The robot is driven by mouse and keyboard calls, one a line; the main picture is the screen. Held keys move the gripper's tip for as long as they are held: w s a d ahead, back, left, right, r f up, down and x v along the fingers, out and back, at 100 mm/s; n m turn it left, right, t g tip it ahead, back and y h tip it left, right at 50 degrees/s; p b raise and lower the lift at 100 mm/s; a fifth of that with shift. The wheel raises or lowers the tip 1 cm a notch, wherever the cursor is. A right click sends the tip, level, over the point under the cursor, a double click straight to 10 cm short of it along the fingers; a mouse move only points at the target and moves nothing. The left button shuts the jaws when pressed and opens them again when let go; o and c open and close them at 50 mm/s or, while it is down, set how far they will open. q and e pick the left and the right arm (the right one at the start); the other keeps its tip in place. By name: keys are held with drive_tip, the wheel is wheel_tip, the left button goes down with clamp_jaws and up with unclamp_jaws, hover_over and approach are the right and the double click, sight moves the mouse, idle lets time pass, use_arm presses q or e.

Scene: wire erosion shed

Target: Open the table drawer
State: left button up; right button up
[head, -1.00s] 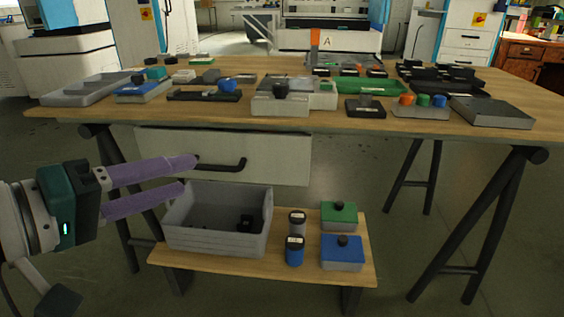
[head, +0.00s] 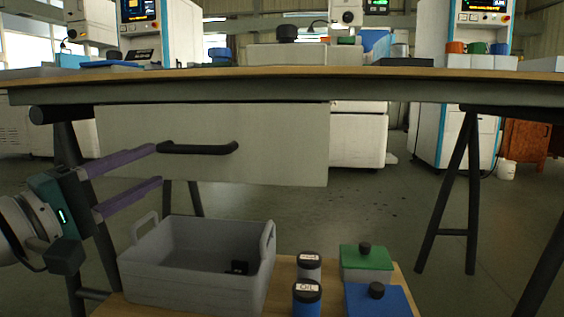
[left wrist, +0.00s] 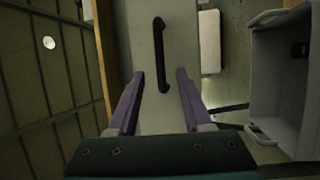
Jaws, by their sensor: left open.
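The table drawer (head: 270,140) has a plain pale front under the wooden tabletop and looks shut. Its black bar handle (head: 210,149) runs sideways across the front. My left gripper (head: 158,165) is open, with two purple fingers, at the handle's left end. In the head view the upper fingertip overlaps that end and the lower one is below it. In the left wrist view the handle (left wrist: 159,45) points between the two spread fingers (left wrist: 160,74), its near end between the tips. The fingers are not closed on it. My right gripper is not in view.
A grey bin (head: 190,285) stands below the drawer on a low wooden bench (head: 110,310). Beside it are an oil container (head: 307,300), a green-lidded box (head: 366,262) and a blue-lidded box (head: 378,300). Dark trestle legs (head: 450,190) stand at both sides.

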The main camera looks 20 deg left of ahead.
sight(185, 151)
use_arm(q)
drive_tip(key=b+x, duration=0.4)
drive_tip(key=x, duration=0.4)
drive_tip(key=shift+f, duration=0.1)
drive_tip(key=shift+w+d+b, duration=0.1)
drive_tip(key=shift+w+b, duration=0.2)
drive_tip(key=shift+w, duration=0.1)
drive_tip(key=shift+c, duration=0.4)
clamp_jaws()
idle(0.6)
